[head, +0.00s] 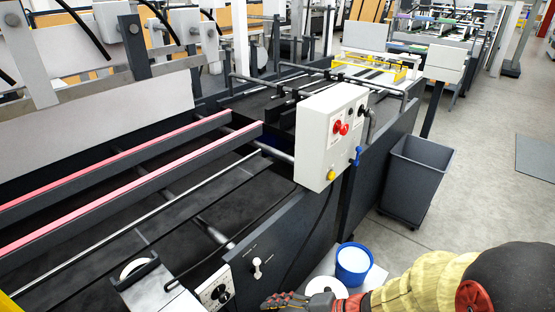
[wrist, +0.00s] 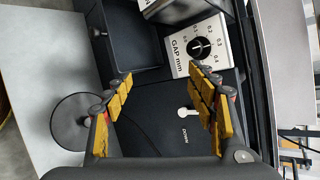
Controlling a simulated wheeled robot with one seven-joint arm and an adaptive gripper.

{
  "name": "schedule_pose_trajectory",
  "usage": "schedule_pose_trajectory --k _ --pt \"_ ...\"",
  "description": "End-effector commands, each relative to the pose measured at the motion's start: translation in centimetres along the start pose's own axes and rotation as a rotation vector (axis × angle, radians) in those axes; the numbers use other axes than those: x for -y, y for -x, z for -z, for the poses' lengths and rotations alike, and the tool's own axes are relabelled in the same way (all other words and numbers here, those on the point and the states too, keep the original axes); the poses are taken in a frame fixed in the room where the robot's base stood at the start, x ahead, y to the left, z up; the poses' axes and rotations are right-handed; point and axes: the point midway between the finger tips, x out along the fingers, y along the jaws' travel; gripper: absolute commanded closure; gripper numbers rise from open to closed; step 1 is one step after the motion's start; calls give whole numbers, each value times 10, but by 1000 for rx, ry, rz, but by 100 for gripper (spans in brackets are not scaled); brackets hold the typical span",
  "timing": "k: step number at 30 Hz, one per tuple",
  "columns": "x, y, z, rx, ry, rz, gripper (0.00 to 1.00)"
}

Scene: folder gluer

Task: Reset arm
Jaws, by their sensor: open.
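My gripper (head: 288,300) is at the bottom of the head view, low beside the machine's front side. In the wrist view my gripper (wrist: 162,86) is open, its yellow-padded fingers wide apart with nothing between them. Beyond the fingers, the small light toggle lever (wrist: 187,112) marked DOWN sits on the dark panel. It also shows in the head view (head: 257,267). The white GAP mm plate with a black dial (wrist: 203,47) is above it, and shows in the head view (head: 215,294). The fingers appear apart from the lever and dial.
A white control box (head: 332,135) with red, yellow and blue controls stands on the machine's edge. A blue-and-white tub (head: 353,262) is close to my arm. A dark grey bin (head: 415,180) stands on the floor. A round dark disc (wrist: 83,122) is left of my fingers.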

Motion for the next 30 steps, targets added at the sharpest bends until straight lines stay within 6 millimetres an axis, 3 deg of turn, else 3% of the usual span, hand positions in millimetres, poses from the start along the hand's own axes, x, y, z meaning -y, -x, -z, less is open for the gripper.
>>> schedule_pose_trajectory --k 6,14,17,22,25,30 --pt "-15 51 -47 65 134 -275 43" --pt "-19 150 -59 -71 396 -617 43" --pt "-7 197 -56 -178 519 -727 43" --pt "32 274 -59 -379 750 -859 43" --pt "57 302 -69 -466 838 -872 43" --pt "85 319 -85 -542 895 -832 43"
